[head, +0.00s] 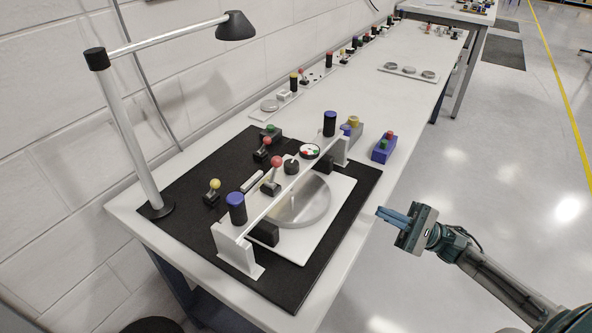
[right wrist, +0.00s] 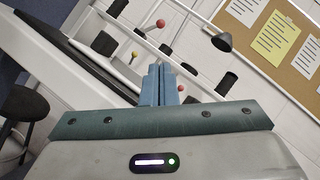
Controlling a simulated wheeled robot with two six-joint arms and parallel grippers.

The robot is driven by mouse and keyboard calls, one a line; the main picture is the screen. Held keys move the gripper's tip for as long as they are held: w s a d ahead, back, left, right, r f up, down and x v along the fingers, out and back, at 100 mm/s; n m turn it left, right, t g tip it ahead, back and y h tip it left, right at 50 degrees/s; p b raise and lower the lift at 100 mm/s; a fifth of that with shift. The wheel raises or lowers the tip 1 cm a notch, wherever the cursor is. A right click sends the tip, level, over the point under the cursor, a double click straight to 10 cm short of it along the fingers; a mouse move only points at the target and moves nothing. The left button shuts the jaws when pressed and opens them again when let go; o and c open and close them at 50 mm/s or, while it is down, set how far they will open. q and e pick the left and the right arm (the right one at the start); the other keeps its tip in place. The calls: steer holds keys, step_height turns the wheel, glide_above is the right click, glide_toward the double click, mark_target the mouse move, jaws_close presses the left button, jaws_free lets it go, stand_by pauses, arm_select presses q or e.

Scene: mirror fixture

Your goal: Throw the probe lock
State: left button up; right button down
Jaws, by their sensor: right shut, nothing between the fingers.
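Several ball-topped levers stand on the black mat (head: 305,283): a yellow-knobbed lever (head: 214,185), a small red-knobbed lever (head: 266,142) and a larger red-knobbed lever (head: 276,163). No readable label shows which one is the probe lock. The larger red one stands beside a rail and a round silver disc (head: 312,207) on a white plate (head: 338,203). My right gripper (head: 384,214) is off the bench's right edge, apart from the levers, shut and empty. Its closed blue fingers (right wrist: 159,82) point toward the bench in the right wrist view. My left gripper is not in view.
A lamp (head: 234,27) on a post arches over the mat's left side. Two blue-topped black cylinders (head: 237,210) stand near the rail ends. The floor right of the bench is clear.

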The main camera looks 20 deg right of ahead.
steer(key=x, duration=0.5)
steer(key=shift+w+a+r+p, duration=0.1)
steer(key=shift+a+r+p, duration=0.15)
steer(key=shift+r+p, duration=0.05)
steer(key=p, duration=0.2)
glide_toward(275, 170)
steer(key=shift+w+a+r+p, duration=0.2)
steer(key=shift+w+r+p, duration=0.25)
steer(key=shift+r+p, duration=0.1)
steer(key=shift+w+a+r+p, duration=0.2)
steer(key=shift+w+r+p, duration=0.25)
steer(key=shift+r+p, duration=0.1)
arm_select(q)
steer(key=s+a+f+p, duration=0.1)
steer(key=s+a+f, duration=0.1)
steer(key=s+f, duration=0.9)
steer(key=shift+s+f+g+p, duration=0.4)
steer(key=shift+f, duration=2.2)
arm_select(e)
steer(key=shift+x, duration=1.8)
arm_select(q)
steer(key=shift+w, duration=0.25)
arm_select(e)
steer(key=shift+a+f, duration=0.1)
steer(key=shift+f, duration=0.05)
